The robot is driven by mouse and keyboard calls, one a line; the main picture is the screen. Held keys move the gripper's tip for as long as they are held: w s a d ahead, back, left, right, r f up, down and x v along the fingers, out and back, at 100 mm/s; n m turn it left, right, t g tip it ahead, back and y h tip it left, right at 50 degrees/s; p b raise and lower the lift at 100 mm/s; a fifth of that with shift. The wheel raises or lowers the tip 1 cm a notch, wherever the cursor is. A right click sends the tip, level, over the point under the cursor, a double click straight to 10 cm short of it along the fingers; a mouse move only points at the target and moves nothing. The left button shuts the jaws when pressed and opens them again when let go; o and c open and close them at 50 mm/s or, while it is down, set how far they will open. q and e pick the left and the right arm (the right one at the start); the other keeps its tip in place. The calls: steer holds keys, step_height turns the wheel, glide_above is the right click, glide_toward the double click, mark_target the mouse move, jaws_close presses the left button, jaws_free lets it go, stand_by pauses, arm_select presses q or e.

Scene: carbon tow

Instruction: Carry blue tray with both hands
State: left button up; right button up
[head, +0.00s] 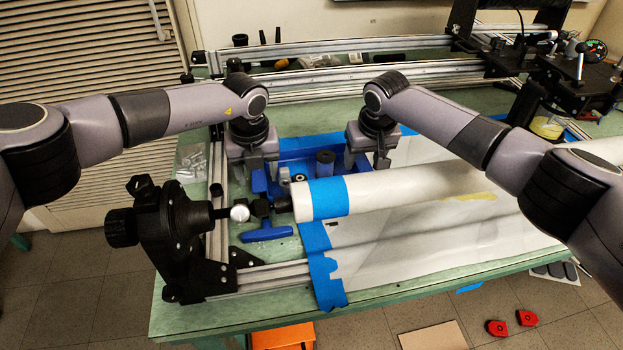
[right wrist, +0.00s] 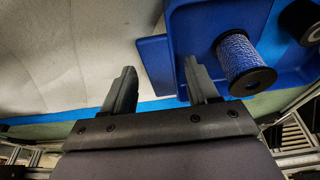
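The blue tray (head: 293,158) lies on the green table behind the white tube, and it also shows in the right wrist view (right wrist: 198,32). A blue spool (head: 325,163) with black ends stands in it; the spool is large in the right wrist view (right wrist: 240,58). My left gripper (head: 261,176) is at the tray's left end, fingers apart. My right gripper (head: 367,166) is at the right end. In the right wrist view its fingers (right wrist: 160,90) are spread on either side of the tray's flat end flap, with clear gaps. The left fingertips are small and partly unclear.
The white tube (head: 390,188) with blue tape lies close in front of the tray. A black clamp stand (head: 170,235) is at the left. Aluminium rails (head: 330,82) run behind. A blue T-handle (head: 267,233) lies in front of the tray.

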arm_select(q)
steer(key=shift+r, duration=0.1)
arm_select(e)
steer(key=shift+a, duration=0.1)
steer(key=shift+s+r, duration=0.1)
steer(key=shift+r, duration=0.4)
arm_select(q)
step_height(320, 180, up, 12)
steer(key=s, duration=0.1)
steer(key=shift+s+d, duration=0.15)
steer(key=shift+s, duration=0.05)
arm_select(e)
steer(key=v, duration=1.1)
arm_select(q)
steer(key=shift+f, duration=0.2)
